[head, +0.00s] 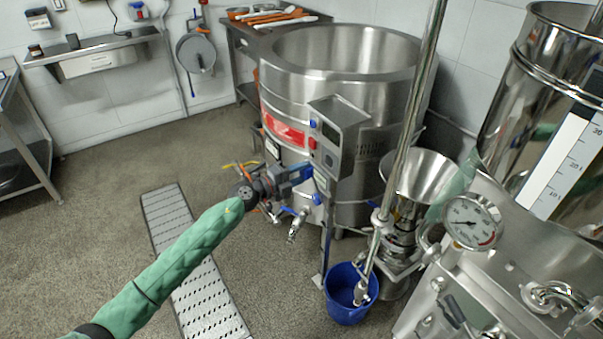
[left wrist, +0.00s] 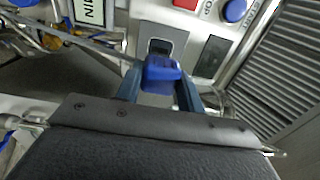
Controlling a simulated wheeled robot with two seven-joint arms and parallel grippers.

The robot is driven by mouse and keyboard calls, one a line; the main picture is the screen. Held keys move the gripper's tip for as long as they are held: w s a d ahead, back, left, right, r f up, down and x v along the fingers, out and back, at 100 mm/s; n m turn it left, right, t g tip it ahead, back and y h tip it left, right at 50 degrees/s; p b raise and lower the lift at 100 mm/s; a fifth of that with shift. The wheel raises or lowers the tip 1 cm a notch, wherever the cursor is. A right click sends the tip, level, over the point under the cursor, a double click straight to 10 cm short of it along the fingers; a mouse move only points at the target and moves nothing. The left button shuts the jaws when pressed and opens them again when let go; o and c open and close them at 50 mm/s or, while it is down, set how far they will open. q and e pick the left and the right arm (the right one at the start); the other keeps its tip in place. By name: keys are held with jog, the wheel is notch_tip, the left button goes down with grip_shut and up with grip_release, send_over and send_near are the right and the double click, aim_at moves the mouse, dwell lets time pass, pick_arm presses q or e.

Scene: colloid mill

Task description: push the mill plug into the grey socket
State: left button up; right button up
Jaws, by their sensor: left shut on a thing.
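My left gripper (head: 300,176) reaches the front of the steel control box from the left. In the left wrist view my left gripper (left wrist: 160,92) is shut on the blue mill plug (left wrist: 162,75), which sits between its two fingertips. The grey socket (left wrist: 178,36) is a square frame with a dark opening, just beyond the plug in the picture. The opening's upper part shows above the plug; the plug hides the lower part. I cannot tell whether the plug touches the socket. In the head view the gripper and box edge obscure the contact area. My right gripper is not in view.
The control box (head: 341,118) carries red and blue buttons; a red button (left wrist: 187,4) and a blue button (left wrist: 234,10) are near the socket. A large steel vessel (head: 287,95) stands behind. A blue bucket (head: 346,309), the mill's steel funnel (head: 418,174) and a pipe are right.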

aim_at(310, 169)
pick_arm(q)
jog(key=shift+w+d, duration=0.1)
jog(key=shift+d, duration=0.05)
jog(key=shift+b+x, duration=0.35)
jog(key=shift+x, duration=1.05)
jog(key=x, duration=0.2)
jog(key=shift+w+d+b, duration=0.2)
jog(key=shift+d+b, duration=0.1)
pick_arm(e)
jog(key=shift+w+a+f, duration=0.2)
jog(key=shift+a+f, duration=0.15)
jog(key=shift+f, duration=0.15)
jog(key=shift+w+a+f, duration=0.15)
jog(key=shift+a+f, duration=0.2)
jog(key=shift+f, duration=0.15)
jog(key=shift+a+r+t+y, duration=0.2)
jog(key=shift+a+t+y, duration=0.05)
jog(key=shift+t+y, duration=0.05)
pick_arm(q)
jog(key=shift+p, duration=0.3)
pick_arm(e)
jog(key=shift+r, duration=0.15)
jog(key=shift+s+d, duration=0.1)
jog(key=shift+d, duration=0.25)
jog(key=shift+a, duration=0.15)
